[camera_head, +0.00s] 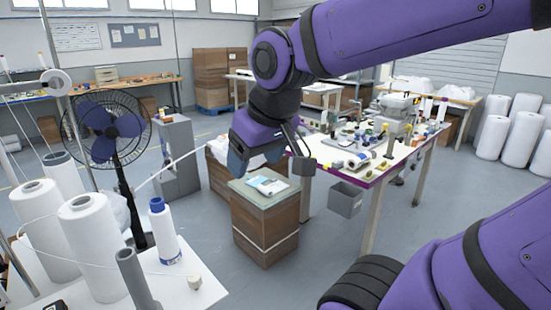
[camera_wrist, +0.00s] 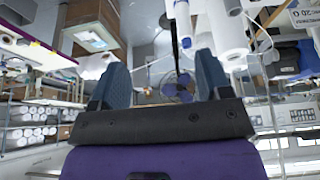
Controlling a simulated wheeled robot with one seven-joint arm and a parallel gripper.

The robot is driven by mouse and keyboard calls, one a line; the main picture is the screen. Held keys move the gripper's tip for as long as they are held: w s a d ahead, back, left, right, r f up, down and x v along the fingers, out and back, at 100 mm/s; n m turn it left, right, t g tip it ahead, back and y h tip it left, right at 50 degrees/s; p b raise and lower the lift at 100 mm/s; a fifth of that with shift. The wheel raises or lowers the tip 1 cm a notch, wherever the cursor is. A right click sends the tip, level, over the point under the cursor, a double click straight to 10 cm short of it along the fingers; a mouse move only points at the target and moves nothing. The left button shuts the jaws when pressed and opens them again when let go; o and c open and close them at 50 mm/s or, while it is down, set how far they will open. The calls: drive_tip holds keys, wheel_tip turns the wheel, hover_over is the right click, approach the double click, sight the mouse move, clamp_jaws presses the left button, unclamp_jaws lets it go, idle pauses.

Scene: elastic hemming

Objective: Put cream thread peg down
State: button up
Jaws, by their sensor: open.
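A small cream piece (camera_head: 194,283), which looks like the cream thread peg, sits on the white tabletop (camera_head: 205,296) at the lower left, right of a grey tube (camera_head: 136,280). It is too small to make out its shape well. My gripper (camera_head: 238,168) hangs in the air beyond and to the right of that tabletop, apart from the peg. In the wrist view my gripper (camera_wrist: 162,75) has its two blue-grey fingers spread wide with nothing between them. I cannot make out the peg in the wrist view.
White spools (camera_head: 90,245) and a blue-topped white cone (camera_head: 163,230) stand on the same tabletop. A black fan (camera_head: 105,130) stands behind it. A wooden box (camera_head: 265,225) and a cluttered worktable (camera_head: 376,185) stand to the right. Grey floor lies between.

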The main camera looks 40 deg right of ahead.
drive_tip(key=s, duration=0.2)
drive_tip(key=s+r, duration=0.1)
drive_tip(key=s, duration=0.1)
drive_tip(key=shift+s+d+r, duration=0.1)
drive_tip(key=shift+s+d, duration=0.05)
drive_tip(key=shift+s, duration=0.25)
